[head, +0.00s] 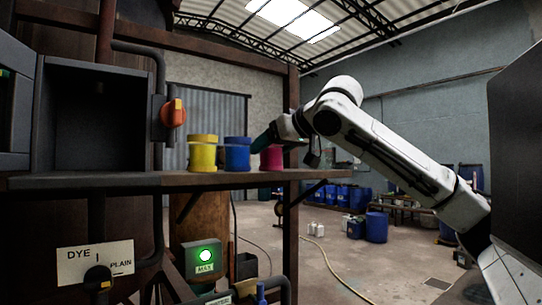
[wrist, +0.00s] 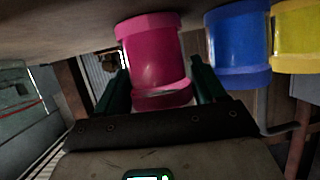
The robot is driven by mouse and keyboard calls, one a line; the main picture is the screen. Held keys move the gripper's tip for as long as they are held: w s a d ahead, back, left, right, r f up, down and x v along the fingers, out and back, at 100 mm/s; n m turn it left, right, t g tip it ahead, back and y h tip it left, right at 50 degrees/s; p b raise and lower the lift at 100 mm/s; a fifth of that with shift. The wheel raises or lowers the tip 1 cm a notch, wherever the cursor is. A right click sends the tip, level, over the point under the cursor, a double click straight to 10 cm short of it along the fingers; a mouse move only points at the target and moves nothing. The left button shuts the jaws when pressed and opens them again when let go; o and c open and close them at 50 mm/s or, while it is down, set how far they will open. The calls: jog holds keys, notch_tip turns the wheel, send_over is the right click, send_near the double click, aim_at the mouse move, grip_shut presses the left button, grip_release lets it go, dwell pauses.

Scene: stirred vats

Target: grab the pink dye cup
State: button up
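The pink dye cup (head: 271,158) stands on the dark shelf (head: 230,179), at the right end of a row of three cups. My gripper (head: 265,140) is at this cup, reaching in from the right, and partly covers it in the head view. In the wrist view the pink cup (wrist: 158,62) lies between my two dark green fingers (wrist: 160,85), one on each side. The fingers look close against its sides. I cannot tell whether they press on it or leave a small gap.
A blue cup (head: 237,154) stands just left of the pink one, and a yellow cup (head: 203,153) is farther left. A dark open box (head: 96,118) and an orange-handled switch (head: 172,113) are at the left. A post (head: 291,215) rises by the pink cup.

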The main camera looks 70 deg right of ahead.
jog(key=c, duration=0.5)
jog(key=shift+r, duration=0.1)
